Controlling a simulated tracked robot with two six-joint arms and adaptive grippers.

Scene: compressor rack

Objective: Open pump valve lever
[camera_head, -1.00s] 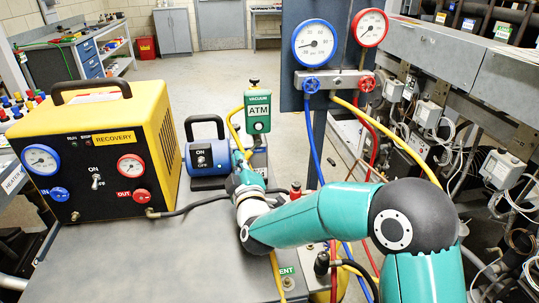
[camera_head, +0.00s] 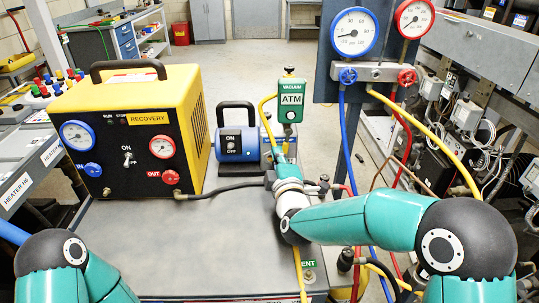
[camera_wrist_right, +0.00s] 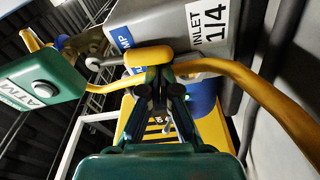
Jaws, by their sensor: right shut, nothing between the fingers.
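The blue pump (camera_head: 236,145) stands on the grey bench top, left of my right wrist in the head view. In the right wrist view, a yellow rounded grip, apparently the pump valve lever (camera_wrist_right: 148,57), sits just beyond my fingertips, below the blue label and the "INLET 1/4" label. A metal rod runs left from it. My right gripper (camera_wrist_right: 161,78) is shut and empty, close to the yellow grip; I cannot tell whether it touches. In the head view the lever is hidden. My left arm shows at lower left, but its gripper is out of view.
The green vacuum gauge (camera_head: 291,98) stands just behind my right gripper. The yellow hose (camera_wrist_right: 265,92) passes close right of the fingers. The yellow recovery machine (camera_head: 180,110) is at left. The gauge manifold (camera_head: 376,72) with its hoses is at right.

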